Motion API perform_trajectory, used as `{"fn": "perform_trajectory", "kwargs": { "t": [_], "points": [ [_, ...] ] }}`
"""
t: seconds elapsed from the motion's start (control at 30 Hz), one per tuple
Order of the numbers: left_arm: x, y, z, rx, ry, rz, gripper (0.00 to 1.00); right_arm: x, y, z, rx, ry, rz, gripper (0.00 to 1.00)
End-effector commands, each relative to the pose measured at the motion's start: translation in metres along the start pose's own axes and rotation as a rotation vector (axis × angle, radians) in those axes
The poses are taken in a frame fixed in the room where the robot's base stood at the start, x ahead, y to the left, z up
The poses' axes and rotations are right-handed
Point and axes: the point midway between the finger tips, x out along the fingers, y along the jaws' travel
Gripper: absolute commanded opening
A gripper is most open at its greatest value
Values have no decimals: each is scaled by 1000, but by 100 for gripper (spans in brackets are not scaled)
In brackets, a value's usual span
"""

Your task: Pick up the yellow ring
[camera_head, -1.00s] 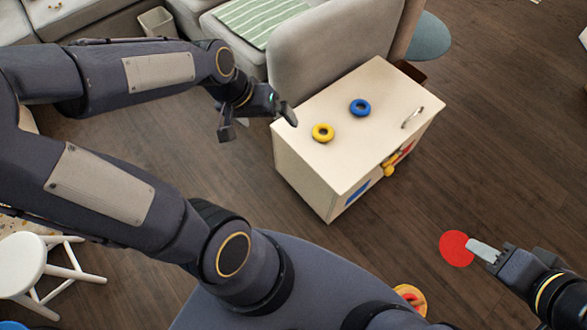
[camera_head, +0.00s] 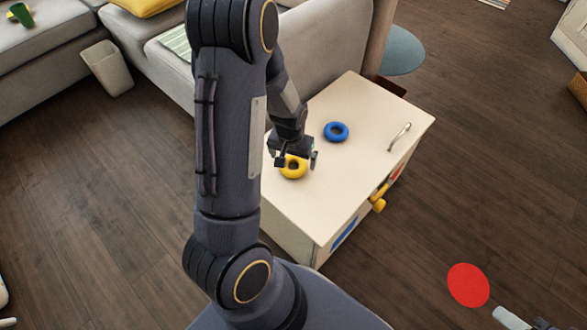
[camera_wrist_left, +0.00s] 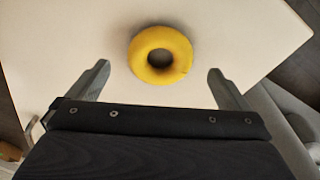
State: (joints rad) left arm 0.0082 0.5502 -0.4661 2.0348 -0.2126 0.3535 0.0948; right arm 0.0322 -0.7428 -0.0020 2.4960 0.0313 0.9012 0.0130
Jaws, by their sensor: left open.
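The yellow ring (camera_head: 293,168) lies flat on the cream top of a small cabinet (camera_head: 345,190). In the left wrist view the yellow ring (camera_wrist_left: 160,55) is between and a little beyond the two fingertips, not gripped. My left gripper (camera_head: 297,160) is open and empty, just above the ring in the head view and partly covering it. In the left wrist view the left gripper's fingers (camera_wrist_left: 158,75) stand wide apart on either side of the ring. My right gripper (camera_head: 508,316) shows only partly at the lower right edge; its jaws cannot be made out.
A blue ring (camera_head: 336,131) lies on the cabinet top behind the yellow one. A metal handle (camera_head: 400,137) stands near the top's right edge. A grey sofa (camera_head: 325,50) stands close behind the cabinet. A red disc (camera_head: 468,285) is on the open floor at the right.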

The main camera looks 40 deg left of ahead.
Motion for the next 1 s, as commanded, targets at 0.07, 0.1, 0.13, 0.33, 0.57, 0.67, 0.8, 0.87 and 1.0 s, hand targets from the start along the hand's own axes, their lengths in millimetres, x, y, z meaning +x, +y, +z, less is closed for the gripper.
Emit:
{"fn": "perform_trajectory", "kwargs": {
  "t": [0.07, 0.1, 0.13, 0.33, 0.57, 0.67, 0.8, 0.87, 1.0],
  "points": [
    [20, 0, 3, 0, -2, 0, 99, 12, 5, 6, 0, 0, 0, 41],
    [25, 0, 2, 0, -2, -1, 99, 13, 6, 7, 0, 0, 0, 41],
    [29, 0, 2, 0, -2, 0, 99, 15, 7, 8, 0, 0, 0, 41],
    [33, 0, 1, 0, 1, 1, 99, 15, 7, 8, 0, 0, 0, 41],
    [33, 0, 1, 0, 0, 1, 82, 15, 7, 8, 0, 0, 0, 41],
    [33, 0, 1, 0, 0, 1, 69, 15, 7, 8, 0, 0, 0, 41],
    [33, 0, 1, 0, 0, 1, 52, 15, 7, 8, 0, 0, 0, 41],
    [33, 0, 1, 0, 0, 1, 52, 15, 7, 8, 0, 0, 0, 41],
    [32, 0, 1, 0, 0, 1, 52, 15, 7, 8, 0, 0, 0, 41]
  ]
}}
